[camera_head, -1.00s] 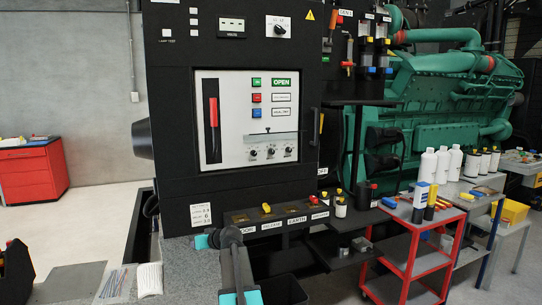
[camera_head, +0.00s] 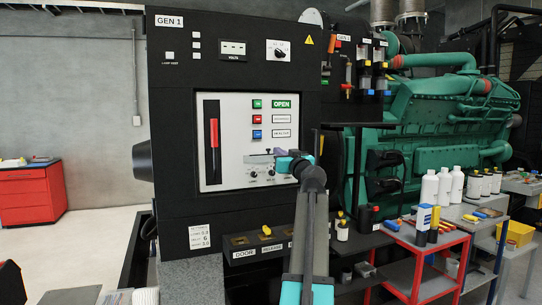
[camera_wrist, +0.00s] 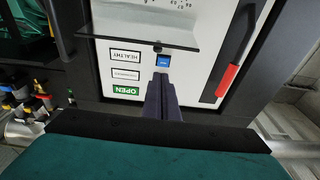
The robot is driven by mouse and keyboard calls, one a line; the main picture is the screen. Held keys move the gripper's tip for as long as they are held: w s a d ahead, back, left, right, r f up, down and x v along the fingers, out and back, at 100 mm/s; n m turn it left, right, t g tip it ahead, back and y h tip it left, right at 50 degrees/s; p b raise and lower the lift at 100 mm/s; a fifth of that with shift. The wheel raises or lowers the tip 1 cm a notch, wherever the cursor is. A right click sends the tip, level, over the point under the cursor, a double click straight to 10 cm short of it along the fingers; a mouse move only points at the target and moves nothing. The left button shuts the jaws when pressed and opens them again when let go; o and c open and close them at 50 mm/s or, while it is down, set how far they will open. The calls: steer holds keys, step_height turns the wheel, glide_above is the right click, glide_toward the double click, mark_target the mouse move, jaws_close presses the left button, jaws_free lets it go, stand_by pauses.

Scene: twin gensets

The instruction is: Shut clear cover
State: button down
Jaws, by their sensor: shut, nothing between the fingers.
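The clear cover (camera_head: 256,159) is a see-through flap over the lower part of the white panel (camera_head: 227,110), above the dials. In the wrist view the clear cover (camera_wrist: 130,30) appears raised, its dark edge standing out from the panel, with a small knob at mid-edge. My gripper (camera_head: 274,152) is shut and empty in front of the panel, by the cover. In the wrist view, turned upside down, my gripper's tips (camera_wrist: 163,77) are just short of the blue button (camera_wrist: 163,61), near the knob. I cannot tell whether they touch anything. My arm hides part of the dials.
A red-handled lever (camera_head: 214,132) sits left on the panel. A shelf with a yellow knob (camera_head: 266,230) juts out below. A red cart (camera_head: 425,255) with bottles stands right; a green genset (camera_head: 430,105) is behind.

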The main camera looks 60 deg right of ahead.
steer(key=shift+s+d+r, duration=0.1)
steer(key=shift+s+r, duration=0.35)
steer(key=shift+r, duration=0.15)
steer(key=shift+w+d, duration=0.1)
steer(key=shift+w, duration=0.05)
steer(key=shift+p+x, duration=1.5)
steer(key=shift+x, duration=3.25)
steer(key=shift+s+f+p, duration=0.15)
steer(key=shift+f+p, duration=0.1)
steer(key=shift+f, duration=0.7)
steer(key=shift+s+f+p, duration=0.1)
steer(key=shift+f+p, duration=0.15)
steer(key=shift+f, duration=0.7)
